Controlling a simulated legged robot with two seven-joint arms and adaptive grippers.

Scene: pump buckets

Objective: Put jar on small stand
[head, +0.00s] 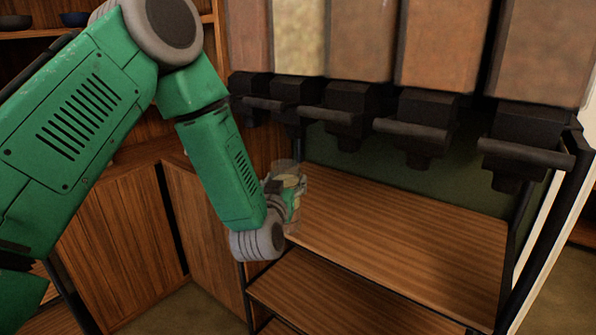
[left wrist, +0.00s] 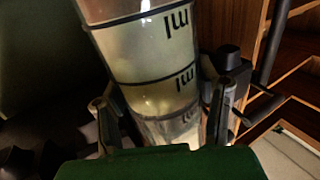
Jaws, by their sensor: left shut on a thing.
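The clear jar (head: 287,169) has black bands and markings and a pale content, and it shows large in the left wrist view (left wrist: 150,60). My left gripper (head: 282,193) is shut on it, with one finger on each side in the left wrist view (left wrist: 163,100). The jar is by the left edge of the stand's upper wooden shelf (head: 410,235). I cannot tell whether its base touches the shelf, as my gripper hides part of it. The right gripper is not in view.
Several dispensers with black spouts (head: 418,125) hang above the upper shelf, close over the jar. A lower shelf (head: 335,290) lies beneath it. Black posts (head: 548,225) frame the stand. Wooden cabinets (head: 120,240) stand at left. The upper shelf's visible surface is clear.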

